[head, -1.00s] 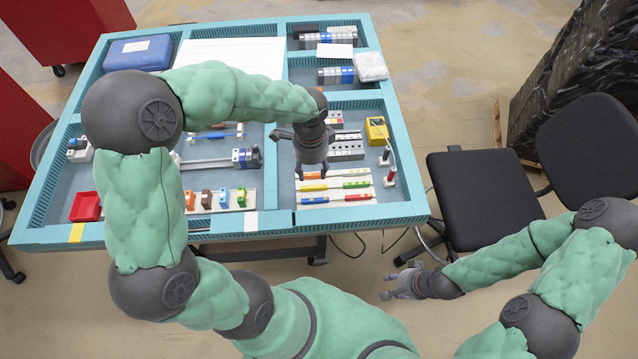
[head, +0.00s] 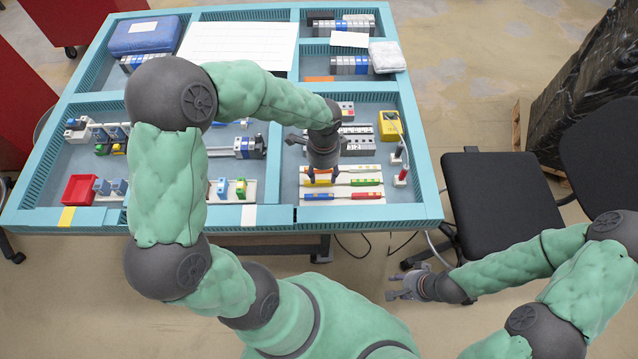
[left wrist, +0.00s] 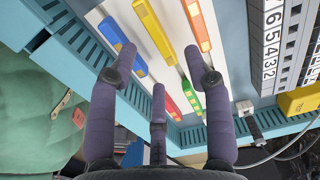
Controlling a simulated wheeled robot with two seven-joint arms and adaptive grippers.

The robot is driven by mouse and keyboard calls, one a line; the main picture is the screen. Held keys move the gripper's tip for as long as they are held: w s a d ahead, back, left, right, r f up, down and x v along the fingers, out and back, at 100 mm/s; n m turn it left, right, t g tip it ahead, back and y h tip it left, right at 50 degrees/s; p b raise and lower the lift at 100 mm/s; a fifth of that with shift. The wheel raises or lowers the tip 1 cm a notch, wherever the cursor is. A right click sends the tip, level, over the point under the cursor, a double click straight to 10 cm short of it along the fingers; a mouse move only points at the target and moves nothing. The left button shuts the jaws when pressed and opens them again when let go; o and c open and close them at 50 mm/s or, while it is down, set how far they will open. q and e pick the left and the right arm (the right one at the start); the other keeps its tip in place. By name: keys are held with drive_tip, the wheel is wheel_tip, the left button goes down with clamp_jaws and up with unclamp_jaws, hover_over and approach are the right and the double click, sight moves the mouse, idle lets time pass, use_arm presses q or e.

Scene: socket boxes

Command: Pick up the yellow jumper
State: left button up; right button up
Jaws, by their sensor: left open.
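A rack of coloured jumpers (head: 342,195) lies at the front right of the table. Other pieces are green, red and blue. My left gripper is above the left part of the rack, fingers pointing down. In the left wrist view its fingers (left wrist: 160,85) are spread and empty. Yellow-orange (left wrist: 197,25), blue and red pieces show between and beyond them. I cannot tell whether a fingertip touches a jumper. My right gripper (head: 405,287) hangs off the table at the right, fingers apart and empty.
A yellow meter (head: 390,125) with a cable and probes stands right of the rack. Grey modules (head: 357,141) lie behind it. The teal table edge (head: 370,213) runs close in front. A red bin (head: 80,189) is at the left. A black chair (head: 500,192) stands right.

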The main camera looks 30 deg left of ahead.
sight(323, 182)
use_arm(q)
wheel_tip(323, 182, down, 5)
drive_tip(key=shift+r+b, duration=0.1)
drive_tip(key=shift+b, duration=0.8)
clamp_jaws()
